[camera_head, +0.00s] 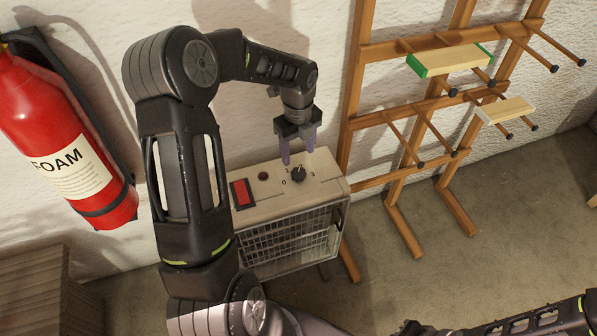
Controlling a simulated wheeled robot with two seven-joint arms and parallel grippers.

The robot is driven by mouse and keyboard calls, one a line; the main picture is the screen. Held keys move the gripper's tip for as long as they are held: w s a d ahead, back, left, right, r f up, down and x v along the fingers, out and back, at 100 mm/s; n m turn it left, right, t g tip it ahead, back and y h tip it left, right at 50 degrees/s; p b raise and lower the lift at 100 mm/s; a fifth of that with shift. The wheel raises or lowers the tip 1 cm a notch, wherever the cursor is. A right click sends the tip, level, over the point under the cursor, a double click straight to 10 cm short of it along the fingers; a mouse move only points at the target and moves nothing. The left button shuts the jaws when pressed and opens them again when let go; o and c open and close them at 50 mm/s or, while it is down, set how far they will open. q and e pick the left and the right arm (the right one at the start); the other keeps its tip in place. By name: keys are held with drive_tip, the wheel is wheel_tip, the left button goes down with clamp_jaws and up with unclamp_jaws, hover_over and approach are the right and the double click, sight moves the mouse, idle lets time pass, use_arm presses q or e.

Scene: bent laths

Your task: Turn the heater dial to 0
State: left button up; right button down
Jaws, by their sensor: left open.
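The heater (265,205) is a beige box with a wire grille front, standing against the wall. Its dark round dial (298,174) is on the top face, with small printed numbers around it. A 0 shows at the dial's lower left. A light mark on the dial seems to point toward the back, away from the 0, but is too small to read exactly. My left gripper (298,155) is open and points down just above and behind the dial, its purple fingers spread to either side. I cannot tell whether they touch it. My right gripper is out of view.
A red switch (243,194) and a small dark red knob (263,176) sit left of the dial. A wooden rack (402,118) with pegs and laths stands right of the heater. A fire extinguisher (62,150) hangs at left. A wooden crate (45,290) stands lower left.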

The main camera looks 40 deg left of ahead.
sight(298, 172)
use_arm(q)
drive_tip(key=shift+d+f, duration=0.1)
drive_tip(key=shift+f, duration=3.9)
clamp_jaws()
